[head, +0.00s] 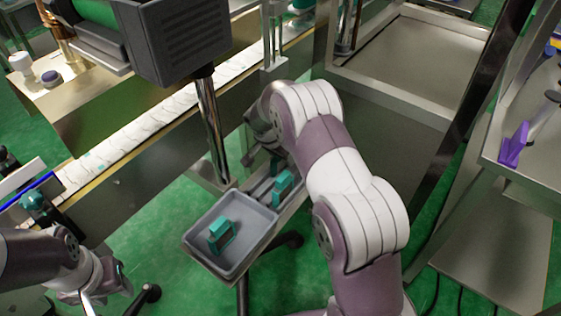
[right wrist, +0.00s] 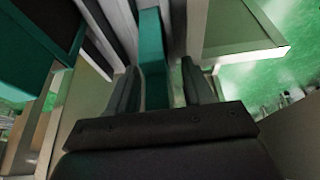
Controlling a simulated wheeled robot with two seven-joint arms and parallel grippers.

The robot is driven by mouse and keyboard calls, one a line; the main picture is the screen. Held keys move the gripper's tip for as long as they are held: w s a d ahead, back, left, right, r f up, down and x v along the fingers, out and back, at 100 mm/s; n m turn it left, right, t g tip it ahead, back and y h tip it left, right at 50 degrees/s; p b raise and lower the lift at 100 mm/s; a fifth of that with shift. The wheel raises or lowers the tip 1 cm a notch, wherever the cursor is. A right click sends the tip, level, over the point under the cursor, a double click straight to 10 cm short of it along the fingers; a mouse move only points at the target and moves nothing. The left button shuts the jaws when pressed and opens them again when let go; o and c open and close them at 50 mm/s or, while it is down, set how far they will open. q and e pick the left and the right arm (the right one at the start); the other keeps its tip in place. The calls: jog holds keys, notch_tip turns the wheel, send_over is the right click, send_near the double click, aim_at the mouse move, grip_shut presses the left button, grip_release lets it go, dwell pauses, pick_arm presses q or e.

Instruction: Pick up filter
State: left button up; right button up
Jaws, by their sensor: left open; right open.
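A teal filter (head: 221,235) stands in a grey tray (head: 196,250) in the head view. Another teal piece (head: 283,188) is just behind the tray, close to my right gripper (head: 266,163), which is partly hidden by its own arm. In the right wrist view my right gripper (right wrist: 160,88) is open, with a teal strip (right wrist: 153,55) between its fingers. I cannot tell whether the fingers touch it. My left gripper (head: 100,285) is at the lower left of the head view, well apart from the tray.
A conveyor (head: 130,132) with pale sleeves runs diagonally at the left. A dark machine head on a metal post (head: 212,130) stands behind the tray. A metal frame table (head: 410,65) is at the back right. Green floor (head: 160,230) lies between the conveyor and tray.

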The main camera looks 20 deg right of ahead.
jog(key=shift+w+d+f, duration=0.15)
jog(key=shift+f, duration=0.2)
grip_shut()
jog(key=shift+r, duration=0.15)
